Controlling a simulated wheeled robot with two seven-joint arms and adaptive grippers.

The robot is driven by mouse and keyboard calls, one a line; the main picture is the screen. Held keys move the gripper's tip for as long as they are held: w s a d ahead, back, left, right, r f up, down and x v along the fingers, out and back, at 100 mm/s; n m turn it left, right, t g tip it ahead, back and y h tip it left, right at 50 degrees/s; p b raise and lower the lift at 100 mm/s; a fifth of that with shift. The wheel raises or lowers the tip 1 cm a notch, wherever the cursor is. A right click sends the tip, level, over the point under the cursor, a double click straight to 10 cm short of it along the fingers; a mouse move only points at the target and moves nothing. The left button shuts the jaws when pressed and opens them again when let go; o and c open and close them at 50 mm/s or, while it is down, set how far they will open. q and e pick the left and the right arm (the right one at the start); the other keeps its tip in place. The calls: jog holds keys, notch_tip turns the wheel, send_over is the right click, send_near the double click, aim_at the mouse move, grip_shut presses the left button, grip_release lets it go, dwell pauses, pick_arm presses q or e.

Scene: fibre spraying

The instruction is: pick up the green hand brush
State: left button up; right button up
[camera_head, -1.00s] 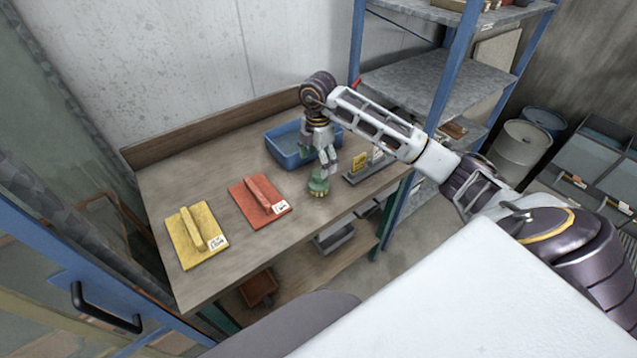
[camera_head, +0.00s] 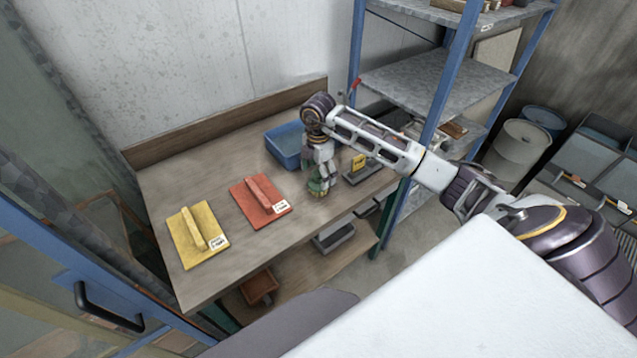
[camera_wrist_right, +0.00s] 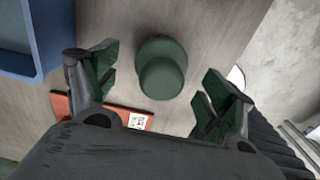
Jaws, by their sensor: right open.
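The green hand brush (camera_head: 317,186) stands on the workbench near its front edge, mostly hidden by my right gripper in the head view. In the right wrist view the brush (camera_wrist_right: 162,68) shows from above as a round green knob on a wider round base. My right gripper (camera_head: 322,178) is low over the brush and points down. In the wrist view my open right gripper (camera_wrist_right: 160,90) has one finger on each side of the brush, with gaps between. My left gripper is not in view.
A blue tray (camera_head: 284,148) lies behind the gripper. A red float (camera_head: 262,196) and a yellow float (camera_head: 196,236) lie to the left on the bench (camera_head: 232,268). A small stand with a yellow label (camera_head: 359,163) is just right of the gripper. Blue-framed shelving (camera_head: 432,80) stands behind the arm.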

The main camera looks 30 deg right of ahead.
aim_at(318, 181)
jog(key=shift+s+f+p, duration=0.1)
jog(key=shift+f+p, duration=0.3)
jog(key=shift+f, duration=1.6)
jog(key=c, duration=1.1)
jog(key=shift+r+b, duration=0.75)
jog(key=shift+r, duration=4.3)
jog(key=o, duration=0.4)
jog(key=shift+c, duration=1.4)
